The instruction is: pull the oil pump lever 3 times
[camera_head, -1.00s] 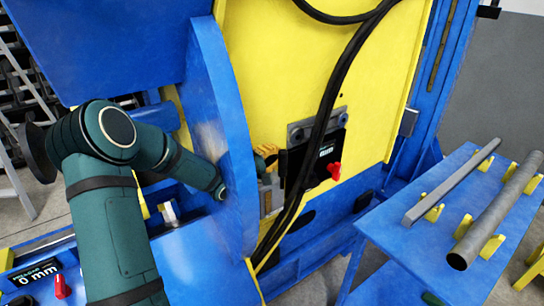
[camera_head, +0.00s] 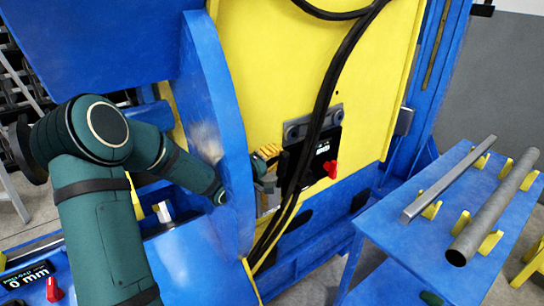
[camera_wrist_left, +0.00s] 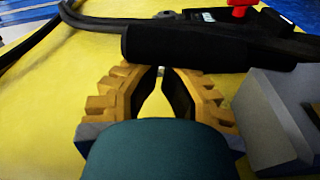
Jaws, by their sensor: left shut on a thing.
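The lever's black cylindrical grip (camera_wrist_left: 215,46) lies across the upper middle of the left wrist view. My left gripper (camera_wrist_left: 161,72) has ribbed orange fingers with dark pads, and their tips close together at the near side of the grip. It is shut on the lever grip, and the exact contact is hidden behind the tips. In the head view my left gripper (camera_head: 274,158) reaches past the curved blue plate to the yellow panel, beside a black box with a red knob (camera_head: 331,169). My right gripper is not in view.
The curved blue plate (camera_head: 218,120) stands close against my left forearm. Thick black cables (camera_head: 335,85) hang in front of the yellow panel (camera_head: 265,65). A grey block (camera_wrist_left: 275,120) sits right of the fingers. A blue table (camera_head: 395,270) at right carries a bar and a pipe.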

